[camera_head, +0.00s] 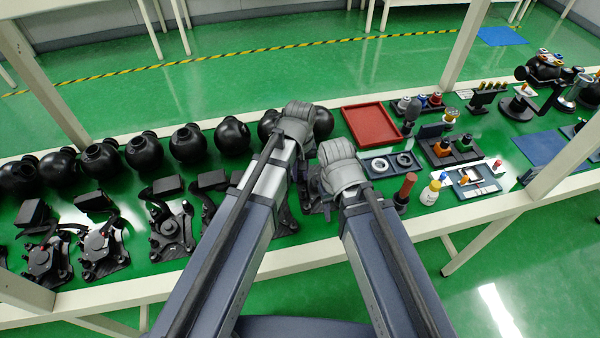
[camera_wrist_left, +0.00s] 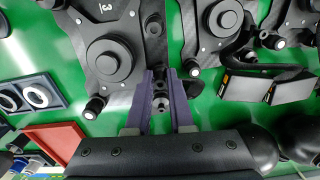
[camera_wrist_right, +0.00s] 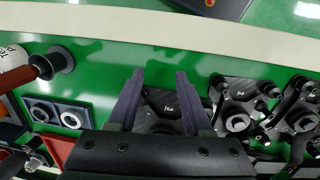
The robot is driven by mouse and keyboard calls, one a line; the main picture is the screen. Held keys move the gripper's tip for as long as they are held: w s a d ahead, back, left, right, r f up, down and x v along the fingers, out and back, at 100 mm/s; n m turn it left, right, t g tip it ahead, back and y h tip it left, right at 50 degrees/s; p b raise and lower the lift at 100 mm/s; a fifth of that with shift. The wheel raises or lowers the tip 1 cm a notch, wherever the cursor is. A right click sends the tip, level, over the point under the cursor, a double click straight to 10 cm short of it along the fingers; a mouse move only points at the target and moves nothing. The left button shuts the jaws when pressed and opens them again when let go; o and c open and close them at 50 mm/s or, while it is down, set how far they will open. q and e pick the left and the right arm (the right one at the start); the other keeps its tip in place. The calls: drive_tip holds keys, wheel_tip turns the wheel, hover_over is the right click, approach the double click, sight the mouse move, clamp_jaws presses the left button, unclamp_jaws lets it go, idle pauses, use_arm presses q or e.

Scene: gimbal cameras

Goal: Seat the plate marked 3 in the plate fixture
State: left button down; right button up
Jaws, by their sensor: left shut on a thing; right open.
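The plate marked 3 (camera_wrist_left: 82,28) is black, with a large round disc and a white 3. It lies left of my left gripper's fingers in the left wrist view. My left gripper (camera_wrist_left: 160,76) is shut at the plate's right edge, around a small dark part with a metal knob below. My right gripper (camera_wrist_right: 160,74) is open, with a dark marked plate (camera_wrist_right: 165,103) showing beyond and between its fingers; its mark is too small to read surely. I cannot tell which part is the plate fixture.
More black plate assemblies (camera_head: 103,245) stand along the table's left front, with black round housings (camera_head: 145,152) behind. A red tray (camera_head: 370,127), a ring holder (camera_head: 390,164) and a red-handled tool (camera_head: 405,188) stand to the right. Green tabletop shows between them.

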use_arm(q)
drive_tip(key=shift+r+p, duration=1.2)
drive_tip(key=shift+r, duration=0.15)
use_arm(e)
wheel_tip(320, 180, up, 3)
drive_tip(key=shift+f, duration=0.15)
use_arm(q)
drive_tip(key=shift+s, duration=0.1)
